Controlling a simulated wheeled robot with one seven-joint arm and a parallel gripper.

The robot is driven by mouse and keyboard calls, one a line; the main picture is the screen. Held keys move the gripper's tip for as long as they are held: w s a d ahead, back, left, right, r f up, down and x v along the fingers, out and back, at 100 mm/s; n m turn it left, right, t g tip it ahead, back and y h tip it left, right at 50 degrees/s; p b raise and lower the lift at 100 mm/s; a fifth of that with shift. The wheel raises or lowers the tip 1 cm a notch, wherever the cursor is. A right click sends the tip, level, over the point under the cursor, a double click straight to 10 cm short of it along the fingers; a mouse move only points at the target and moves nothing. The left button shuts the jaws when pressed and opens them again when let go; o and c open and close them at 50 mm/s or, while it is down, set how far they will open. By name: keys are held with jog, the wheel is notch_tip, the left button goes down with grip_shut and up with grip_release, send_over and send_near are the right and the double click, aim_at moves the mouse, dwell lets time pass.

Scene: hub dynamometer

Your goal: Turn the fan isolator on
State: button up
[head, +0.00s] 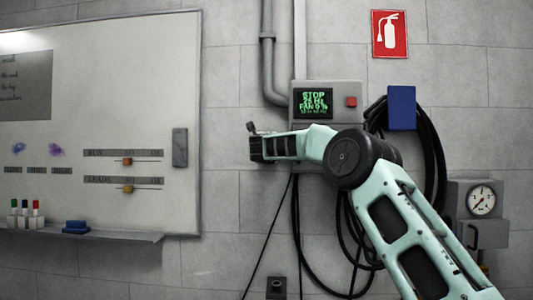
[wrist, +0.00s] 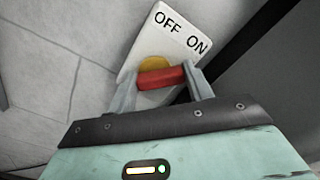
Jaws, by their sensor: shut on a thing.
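The fan isolator is a white plate (wrist: 143,58) marked OFF and ON, with a yellow disc (wrist: 152,64) and a red handle (wrist: 162,78). In the wrist view my gripper (wrist: 160,80) has one finger at each end of the red handle and is shut on it. Which label the handle points to is not clear. In the head view my gripper (head: 258,146) is at the wall, left of and below the control box, and the isolator is hidden behind it. The control box display (head: 313,103) shows green text reading STOP and FAN 0 %.
A red button (head: 351,102) sits right of the display. A coiled black hose (head: 436,160) hangs with a blue holder (head: 402,108), behind my arm. A whiteboard (head: 100,90) is at left, a gauge (head: 482,200) at right. A cable hangs below my gripper.

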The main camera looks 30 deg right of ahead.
jog(key=shift+f, duration=0.15)
dwell(0.4)
jog(key=o, duration=1)
jog(key=shift+s, duration=0.1)
jog(key=b+v, duration=0.7)
jog(key=v, duration=1)
jog(key=shift+s+a, duration=0.1)
jog(key=shift+a, duration=0.1)
